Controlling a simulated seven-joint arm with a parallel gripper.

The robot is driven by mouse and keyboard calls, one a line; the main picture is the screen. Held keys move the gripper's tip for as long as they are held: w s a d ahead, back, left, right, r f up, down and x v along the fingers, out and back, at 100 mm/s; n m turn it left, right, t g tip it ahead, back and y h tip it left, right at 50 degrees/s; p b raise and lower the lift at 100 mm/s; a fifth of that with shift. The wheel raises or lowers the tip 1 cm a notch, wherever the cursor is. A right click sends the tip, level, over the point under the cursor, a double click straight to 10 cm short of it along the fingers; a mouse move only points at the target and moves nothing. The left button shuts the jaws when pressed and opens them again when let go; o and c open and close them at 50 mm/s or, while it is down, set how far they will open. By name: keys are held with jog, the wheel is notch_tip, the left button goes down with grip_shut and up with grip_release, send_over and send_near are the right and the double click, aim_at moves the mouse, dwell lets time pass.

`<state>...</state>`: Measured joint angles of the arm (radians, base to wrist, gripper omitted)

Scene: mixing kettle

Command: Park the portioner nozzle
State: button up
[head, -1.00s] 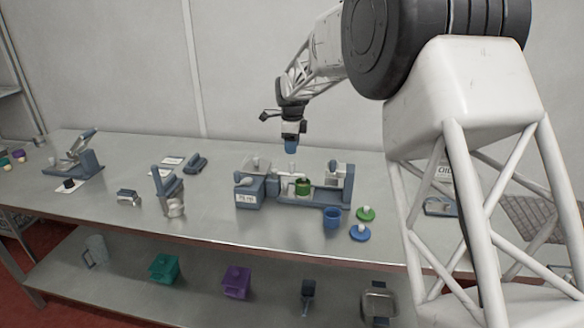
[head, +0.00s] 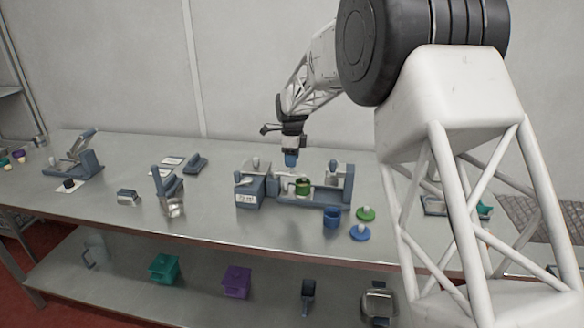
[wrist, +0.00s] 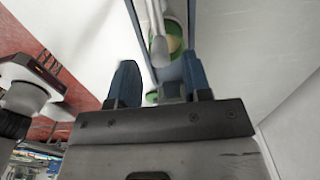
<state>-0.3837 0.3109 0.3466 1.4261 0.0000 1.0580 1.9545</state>
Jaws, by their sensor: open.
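The portioner (head: 250,192) is a blue-grey bench machine in the middle of the table, with a label on its front left box. A pale part that appears to be its nozzle (head: 283,184) shows beside a green pot (head: 302,188) on the machine's base. My gripper (head: 291,161) is open and empty, pointing down above the machine, apart from it. In the wrist view a pale tube-like part, likely the nozzle (wrist: 157,38), lies beyond the two blue fingers and partly covers the green pot (wrist: 174,30). The nozzle's far end is unclear.
A blue cup (head: 331,218), a green lid (head: 365,214) and a blue lid (head: 360,233) stand near the table's front edge. The machine's upright right end (head: 341,180) rises close to the gripper. Table space left of the machine (head: 215,205) is clear.

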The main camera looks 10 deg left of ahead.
aim_at(292, 173)
jog(key=shift+f, duration=1.55)
jog(key=shift+f, duration=0.2)
jog(key=c, duration=0.5)
